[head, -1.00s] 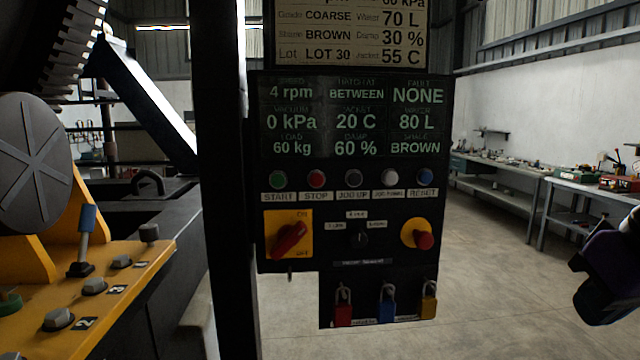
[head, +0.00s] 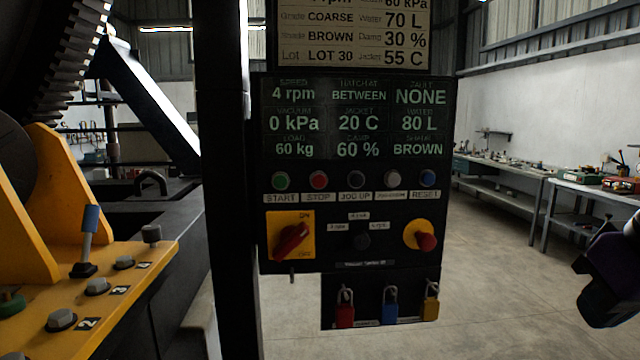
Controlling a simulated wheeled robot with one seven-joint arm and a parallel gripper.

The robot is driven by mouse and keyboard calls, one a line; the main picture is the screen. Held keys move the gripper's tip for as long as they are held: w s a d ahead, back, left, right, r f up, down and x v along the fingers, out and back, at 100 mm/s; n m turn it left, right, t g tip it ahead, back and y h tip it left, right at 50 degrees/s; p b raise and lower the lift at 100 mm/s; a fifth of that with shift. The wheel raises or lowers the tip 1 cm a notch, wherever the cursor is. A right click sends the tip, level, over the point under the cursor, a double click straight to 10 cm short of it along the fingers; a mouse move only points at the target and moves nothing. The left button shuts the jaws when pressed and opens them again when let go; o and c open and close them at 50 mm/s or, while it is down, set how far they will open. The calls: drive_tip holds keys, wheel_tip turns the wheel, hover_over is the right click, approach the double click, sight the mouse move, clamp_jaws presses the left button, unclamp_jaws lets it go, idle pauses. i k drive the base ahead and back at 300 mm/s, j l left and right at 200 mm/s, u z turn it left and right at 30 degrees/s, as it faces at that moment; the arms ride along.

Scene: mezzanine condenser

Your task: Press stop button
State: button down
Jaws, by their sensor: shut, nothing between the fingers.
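The stop button (head: 318,180) is a red round button in the button row of the black control panel (head: 300,82), above a label reading STOP. The green start button (head: 280,181) is to its left and the dark jog-up button (head: 354,180) to its right. Nothing covers the stop button. The panel display (head: 355,120) reads 4 rpm, BETWEEN and fault NONE. My gripper (head: 592,318) is partly in view at the right edge, dark and shut, apart from the panel and well to the right of the button.
Below the buttons are a red rotary switch (head: 291,242) on yellow, a dark selector knob (head: 359,241), a red mushroom button (head: 426,242) and hanging padlocks (head: 390,309). A dark post (head: 226,180) stands left of the panel. Workbenches (head: 500,175) line the right wall.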

sight(319, 181)
drive_tip(key=j+u, duration=0.7)
drive_tip(key=j, duration=0.15)
drive_tip(key=k, duration=0.05)
